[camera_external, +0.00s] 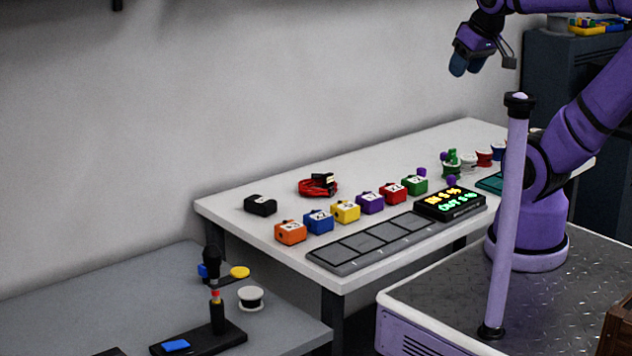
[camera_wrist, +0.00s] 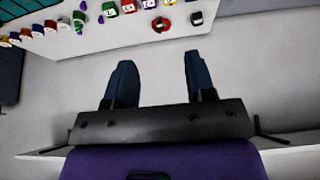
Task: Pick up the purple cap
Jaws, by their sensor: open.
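My gripper (camera_external: 466,65) is open and empty, high above the back of the white table. Its two dark fingers are spread apart in the wrist view (camera_wrist: 157,62), with only bare grey surface between them. Two small purple pieces lie on the table: one (camera_external: 451,180) by the black display and one (camera_external: 421,171) behind the green box. Small purple spots also show near the top of the wrist view, one (camera_wrist: 100,19) near the table edge. They are too small to tell which is the cap. Neither touches my gripper.
A row of coloured boxes, including a purple one (camera_external: 370,203), stands behind a grey slotted tray (camera_external: 345,255) and the black display (camera_external: 450,204). A green piece (camera_external: 452,160) and spools (camera_external: 485,158) stand further right. A red cable coil (camera_external: 318,185) lies at left.

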